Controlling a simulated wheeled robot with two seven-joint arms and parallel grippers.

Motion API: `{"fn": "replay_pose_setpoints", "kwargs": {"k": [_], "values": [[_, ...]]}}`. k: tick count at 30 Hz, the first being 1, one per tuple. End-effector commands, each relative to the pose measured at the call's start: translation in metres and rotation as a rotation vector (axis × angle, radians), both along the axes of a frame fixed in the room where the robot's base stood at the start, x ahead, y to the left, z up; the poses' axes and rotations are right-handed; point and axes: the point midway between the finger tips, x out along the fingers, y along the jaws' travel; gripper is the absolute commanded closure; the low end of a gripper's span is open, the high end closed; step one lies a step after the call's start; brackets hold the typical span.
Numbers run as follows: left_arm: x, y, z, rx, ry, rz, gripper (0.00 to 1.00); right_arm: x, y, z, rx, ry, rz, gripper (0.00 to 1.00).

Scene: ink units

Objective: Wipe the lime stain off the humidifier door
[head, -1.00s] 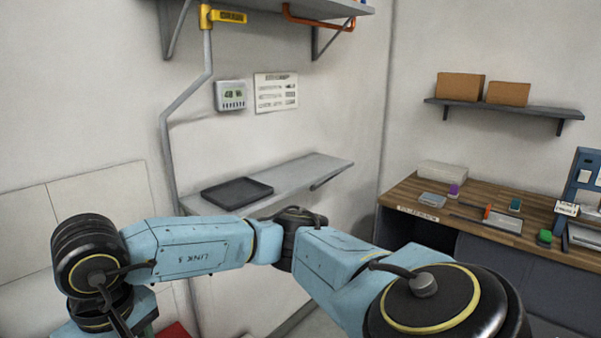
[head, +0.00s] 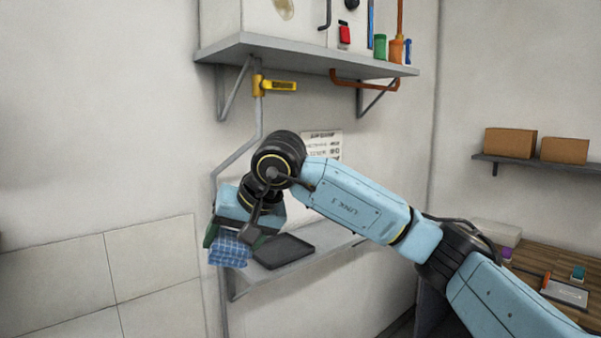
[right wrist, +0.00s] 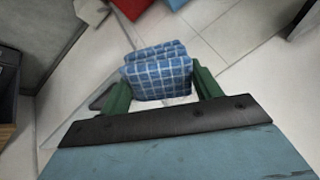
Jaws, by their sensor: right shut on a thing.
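The humidifier (head: 285,27) is a white box on the upper wall shelf, cut off by the top of the head view. A tan lime stain (head: 284,8) shows on its white front. My right gripper (head: 226,246) is shut on a blue checked cloth (head: 230,251), below the humidifier and beside the lower shelf. In the right wrist view the cloth (right wrist: 158,72) is folded between the green fingers. My left gripper is not in view.
The upper shelf (head: 300,58) has a yellow-handled valve (head: 278,86) and an orange pipe (head: 365,86) below it. A black tray (head: 284,251) lies on the lower shelf (head: 330,240). Green and orange containers (head: 380,46) stand right of the humidifier. A wooden bench is at right.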

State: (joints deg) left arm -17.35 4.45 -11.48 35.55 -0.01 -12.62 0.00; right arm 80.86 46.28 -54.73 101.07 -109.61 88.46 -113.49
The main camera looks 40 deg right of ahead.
Motion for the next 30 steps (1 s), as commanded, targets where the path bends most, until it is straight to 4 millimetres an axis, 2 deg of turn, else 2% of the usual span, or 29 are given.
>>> {"fn": "replay_pose_setpoints", "kwargs": {"k": [1,6,9,15,21,25,27,30], "values": [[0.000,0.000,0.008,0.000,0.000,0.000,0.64,0.012,-0.008,0.033,0.033,-0.067,-0.033,0.55],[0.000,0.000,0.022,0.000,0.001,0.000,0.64,0.045,-0.032,0.126,0.135,-0.301,-0.128,0.55],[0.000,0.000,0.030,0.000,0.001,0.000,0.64,0.058,-0.049,0.182,0.182,-0.439,-0.177,0.55],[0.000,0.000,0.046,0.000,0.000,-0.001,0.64,0.067,-0.089,0.295,0.250,-0.688,-0.263,0.55],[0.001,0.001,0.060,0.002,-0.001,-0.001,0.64,0.057,-0.129,0.399,0.283,-0.879,-0.326,0.55],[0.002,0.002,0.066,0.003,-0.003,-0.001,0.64,0.047,-0.151,0.444,0.289,-0.953,-0.352,0.55],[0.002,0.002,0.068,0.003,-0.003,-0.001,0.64,0.042,-0.159,0.461,0.291,-0.979,-0.361,0.55],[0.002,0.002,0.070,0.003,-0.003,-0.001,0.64,0.038,-0.165,0.474,0.291,-1.000,-0.367,0.55]]}}
